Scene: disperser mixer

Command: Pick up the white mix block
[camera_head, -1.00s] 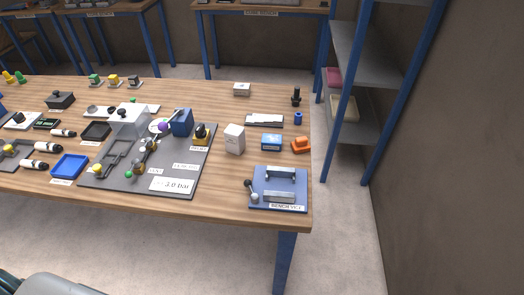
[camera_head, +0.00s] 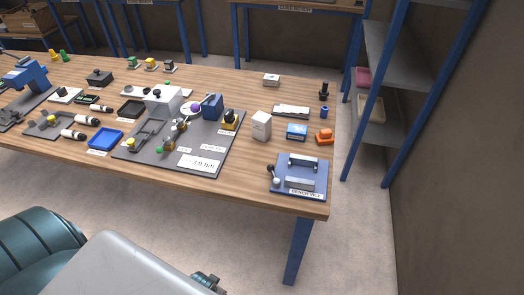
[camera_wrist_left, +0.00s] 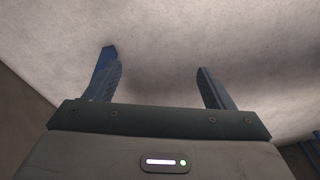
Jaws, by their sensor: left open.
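An upright white block (camera_head: 261,125) stands on the right part of the wooden table, beside the grey board. A wider white block (camera_head: 163,99) sits at the back of the grey board (camera_head: 135,154). No readable label shows which one is the mix block. No table object shows in that view. My right gripper is not in view.
Right of the upright block are a blue box (camera_head: 297,132), an orange item (camera_head: 324,137) and a blue bench vise plate (camera_head: 284,185). A blue tray (camera_head: 106,138) lies left of the board. A blue-framed shelf (camera_head: 402,60) stands beyond the table's right edge.

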